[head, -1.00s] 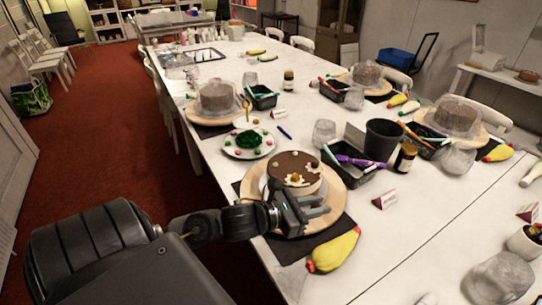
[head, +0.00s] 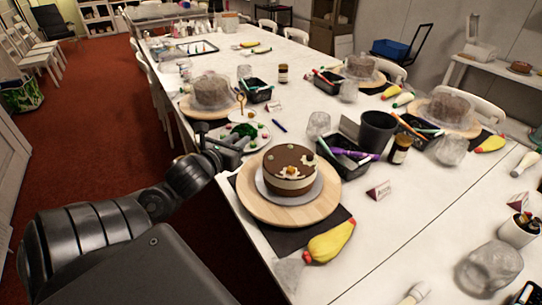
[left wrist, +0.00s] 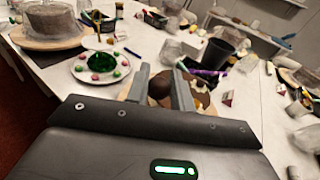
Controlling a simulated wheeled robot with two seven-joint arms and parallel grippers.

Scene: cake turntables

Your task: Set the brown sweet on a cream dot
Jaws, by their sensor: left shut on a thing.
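My left gripper (head: 232,148) is at the near edge of the plate of sweets (head: 262,143), back left of the cake. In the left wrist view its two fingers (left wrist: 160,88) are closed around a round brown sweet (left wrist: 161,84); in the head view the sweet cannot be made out. The chocolate-topped cake (head: 290,188) stands on a round wooden turntable (head: 262,208). Its top carries pale cream dots (head: 307,160) and a small orange-brown piece (head: 291,168). The fingers partly hide the cake in the left wrist view. My right gripper is out of view.
A yellow piping bag (head: 330,242) lies in front of the turntable. A black tray of pens (head: 345,165), a dark cup (head: 378,132) and a brown jar (head: 400,149) stand right of the cake. A covered cake (head: 212,92) is behind the plate.

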